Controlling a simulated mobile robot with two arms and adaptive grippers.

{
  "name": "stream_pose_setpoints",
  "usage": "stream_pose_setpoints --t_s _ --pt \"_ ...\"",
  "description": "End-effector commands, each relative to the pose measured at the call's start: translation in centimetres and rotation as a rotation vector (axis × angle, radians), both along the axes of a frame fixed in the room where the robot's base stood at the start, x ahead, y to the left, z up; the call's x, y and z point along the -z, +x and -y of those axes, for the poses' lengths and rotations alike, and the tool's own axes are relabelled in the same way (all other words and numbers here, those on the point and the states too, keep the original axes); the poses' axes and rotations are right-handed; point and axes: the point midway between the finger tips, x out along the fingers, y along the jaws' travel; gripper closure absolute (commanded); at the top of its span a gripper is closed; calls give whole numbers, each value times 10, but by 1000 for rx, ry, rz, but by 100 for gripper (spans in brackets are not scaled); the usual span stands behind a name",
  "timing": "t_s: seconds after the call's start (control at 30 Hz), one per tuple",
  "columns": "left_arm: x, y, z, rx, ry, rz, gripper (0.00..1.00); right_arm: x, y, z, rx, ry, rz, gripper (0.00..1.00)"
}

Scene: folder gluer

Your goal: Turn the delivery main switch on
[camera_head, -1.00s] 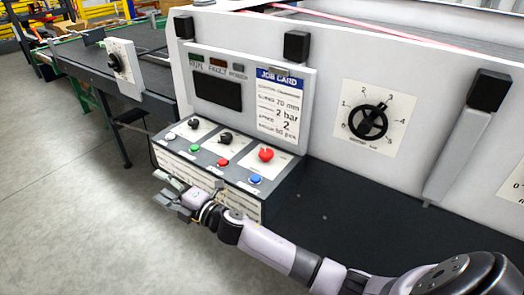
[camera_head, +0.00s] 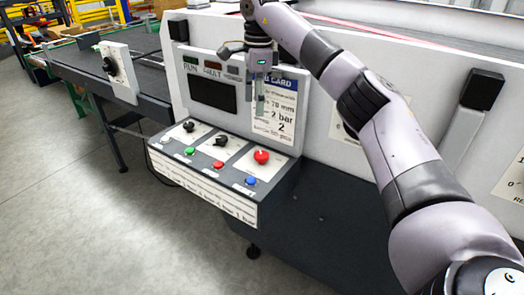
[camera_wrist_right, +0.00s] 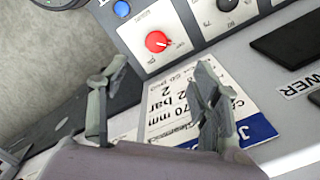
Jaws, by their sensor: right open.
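A sloped control panel (camera_head: 207,162) carries a red rotary knob (camera_head: 261,156) on a white plate at its right end. The red knob also shows in the right wrist view (camera_wrist_right: 157,42), with a white pointer mark. Two black rotary knobs sit to its left, one in the middle (camera_head: 221,140) and one farther left (camera_head: 188,126). Their labels are too small to read, so I cannot tell which is the delivery main switch. My right gripper (camera_head: 255,98) is open and empty, pointing down above the panel in front of the job card. My left gripper is out of view.
White, green, red and blue buttons (camera_head: 251,181) line the panel's front edge. The job card (camera_head: 287,115) and a dark screen (camera_head: 212,94) stand upright behind. Another black knob is on a white post (camera_head: 112,68) at left. The floor in front is clear.

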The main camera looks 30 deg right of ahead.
Motion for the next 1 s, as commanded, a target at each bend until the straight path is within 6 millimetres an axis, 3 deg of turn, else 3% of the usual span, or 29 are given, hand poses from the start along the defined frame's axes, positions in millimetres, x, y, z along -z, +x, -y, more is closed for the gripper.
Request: stream_pose_setpoints --t_s 0.1,0.23,0.8,1.0 --pt "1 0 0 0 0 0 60 -6 -7 13 14 -32 -23 42" --pt "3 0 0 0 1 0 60 8 -8 13 13 -33 -27 42" --pt "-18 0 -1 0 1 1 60 125 -8 12 14 -31 -26 42" --pt "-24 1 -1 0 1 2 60 153 -8 12 13 -30 -23 42"
